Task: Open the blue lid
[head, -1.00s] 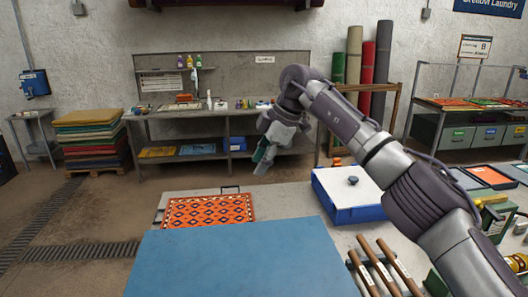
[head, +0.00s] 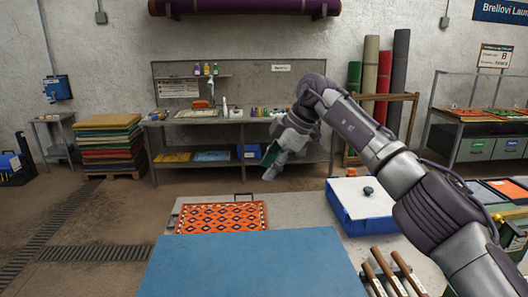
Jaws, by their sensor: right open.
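A large flat blue panel (head: 252,265) fills the bottom middle of the head view. It looks like the blue lid and lies flat, with its near edge cut off by the frame. No handle shows on it. My right gripper (head: 268,174) is open and empty, pointing down. It hangs in the air beyond the far edge of the panel, above the grey surface in the picture. My right arm reaches in from the right, over the blue box. My left gripper is not in view.
An orange patterned rug (head: 221,216) lies on the grey surface (head: 303,211) behind the panel. A blue box with a white, dark-knobbed top (head: 362,198) stands right of it. Wooden-handled tools (head: 383,272) lie at the lower right. A workbench (head: 180,122) stands farther back.

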